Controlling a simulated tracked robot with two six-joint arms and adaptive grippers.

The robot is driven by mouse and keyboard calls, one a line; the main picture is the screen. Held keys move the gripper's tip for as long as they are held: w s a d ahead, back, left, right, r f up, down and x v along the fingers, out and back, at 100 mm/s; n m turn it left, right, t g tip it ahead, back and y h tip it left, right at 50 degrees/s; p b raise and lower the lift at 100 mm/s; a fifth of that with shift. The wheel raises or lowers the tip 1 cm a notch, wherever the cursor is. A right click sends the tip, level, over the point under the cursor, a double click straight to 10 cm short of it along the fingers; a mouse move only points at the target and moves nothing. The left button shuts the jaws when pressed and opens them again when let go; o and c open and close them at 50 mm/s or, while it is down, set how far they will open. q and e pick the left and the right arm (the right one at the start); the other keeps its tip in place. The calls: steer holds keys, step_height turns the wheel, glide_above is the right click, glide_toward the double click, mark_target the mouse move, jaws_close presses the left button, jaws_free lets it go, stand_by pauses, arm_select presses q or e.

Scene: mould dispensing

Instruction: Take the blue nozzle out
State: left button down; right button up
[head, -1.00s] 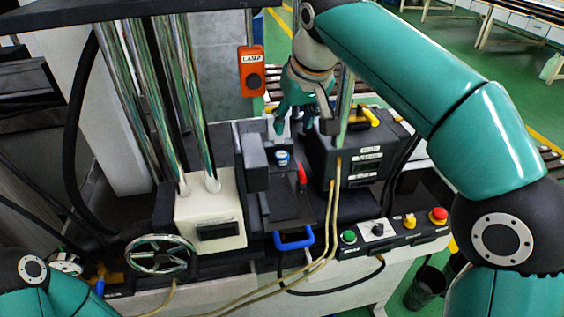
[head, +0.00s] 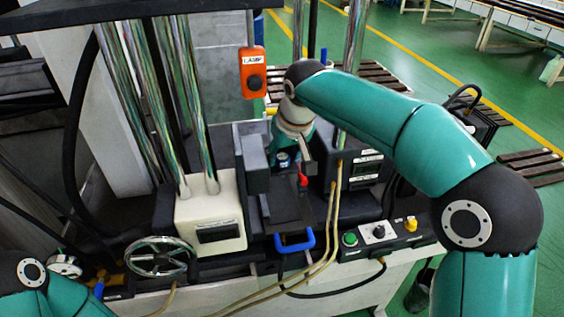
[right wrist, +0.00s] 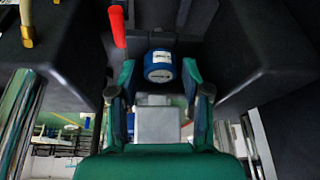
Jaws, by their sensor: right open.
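The blue nozzle (head: 282,157), a short blue cylinder with a pale label, sits upright in the dark slot of the machine. It also shows in the right wrist view (right wrist: 159,66), at the upper middle. My right gripper (right wrist: 158,69) is open, with one teal finger on each side of the nozzle and a visible gap to it. In the head view its fingers are partly hidden by my right wrist. Contact with the nozzle does not show. Of my left arm only a link shows at the lower left; the left gripper is out of view.
A red lever (right wrist: 118,24) stands close beside the nozzle. Dark blocks flank the slot. A blue handle (head: 295,242) is at the front, by a button panel (head: 385,237). An orange lamp box (head: 253,73) and shiny upright columns (head: 198,110) stand behind and left.

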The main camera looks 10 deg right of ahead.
steer(key=shift+c, duration=0.2)
jaws_close()
steer(key=shift+r, duration=0.15)
